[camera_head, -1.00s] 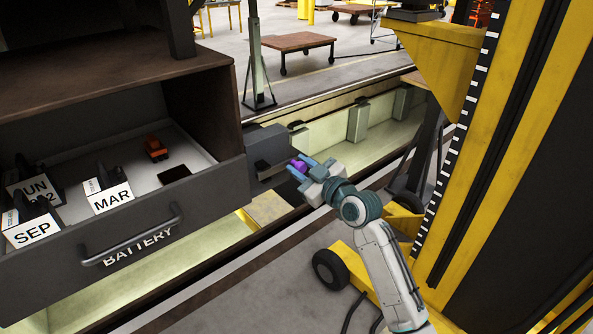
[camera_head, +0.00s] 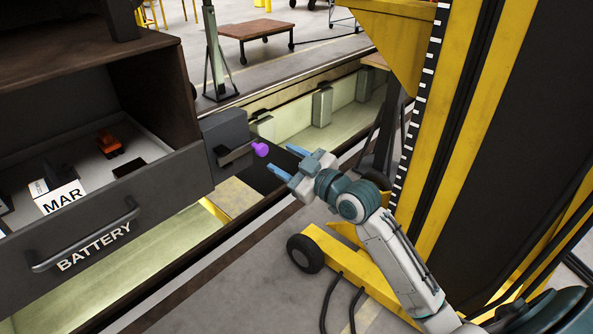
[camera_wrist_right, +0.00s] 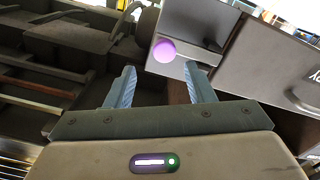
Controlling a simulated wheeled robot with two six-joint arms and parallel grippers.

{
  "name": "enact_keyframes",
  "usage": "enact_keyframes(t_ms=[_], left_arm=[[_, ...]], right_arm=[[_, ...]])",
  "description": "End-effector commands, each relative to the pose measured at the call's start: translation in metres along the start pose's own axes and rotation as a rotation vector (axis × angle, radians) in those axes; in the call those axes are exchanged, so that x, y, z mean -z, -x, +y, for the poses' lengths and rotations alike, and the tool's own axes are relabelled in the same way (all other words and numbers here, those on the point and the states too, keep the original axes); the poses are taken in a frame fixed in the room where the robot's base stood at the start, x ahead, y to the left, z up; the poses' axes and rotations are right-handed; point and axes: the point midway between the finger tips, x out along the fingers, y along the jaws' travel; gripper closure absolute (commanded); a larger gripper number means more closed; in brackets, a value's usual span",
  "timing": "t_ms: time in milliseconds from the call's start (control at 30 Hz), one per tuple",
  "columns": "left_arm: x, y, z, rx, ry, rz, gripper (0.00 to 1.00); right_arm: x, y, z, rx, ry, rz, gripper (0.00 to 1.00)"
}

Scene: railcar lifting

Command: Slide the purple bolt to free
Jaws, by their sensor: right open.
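The purple bolt (camera_head: 260,149) sticks out from the side of a dark grey lock box (camera_head: 224,130), which stands beside the open drawer. Its round end (camera_wrist_right: 165,51) shows in the right wrist view, ahead of the fingertips and between their lines. My right gripper (camera_head: 285,160) is open and empty, with its blue fingers pointing at the bolt and a gap between them. It also shows open in the right wrist view (camera_wrist_right: 160,80). My left gripper is in no view.
The open drawer (camera_head: 150,205) marked BATTERY holds a MAR block (camera_head: 62,197) and a small orange vehicle (camera_head: 110,145). A yellow and black striped column (camera_head: 425,150) stands right of my right arm. A yellow wheeled base (camera_head: 350,270) lies below the arm.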

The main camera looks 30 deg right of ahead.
Motion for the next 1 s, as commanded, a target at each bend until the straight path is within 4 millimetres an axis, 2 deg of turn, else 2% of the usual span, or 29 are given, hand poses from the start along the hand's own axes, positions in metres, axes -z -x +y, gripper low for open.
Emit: enact_keyframes(t_ms=[100, 300, 900, 1000], left_arm=[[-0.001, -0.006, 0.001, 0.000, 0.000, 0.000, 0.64], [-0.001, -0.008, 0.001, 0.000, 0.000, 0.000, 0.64], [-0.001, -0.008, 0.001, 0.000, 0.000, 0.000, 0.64], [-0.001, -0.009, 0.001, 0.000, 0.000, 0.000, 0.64]], right_arm=[[-0.002, 0.017, 0.000, 0.001, 0.004, -0.003, 0.51], [-0.001, 0.032, 0.000, 0.000, 0.002, -0.001, 0.51], [0.000, 0.035, 0.001, 0.000, -0.002, 0.000, 0.51], [-0.012, 0.032, 0.002, -0.007, -0.014, -0.019, 0.51]])
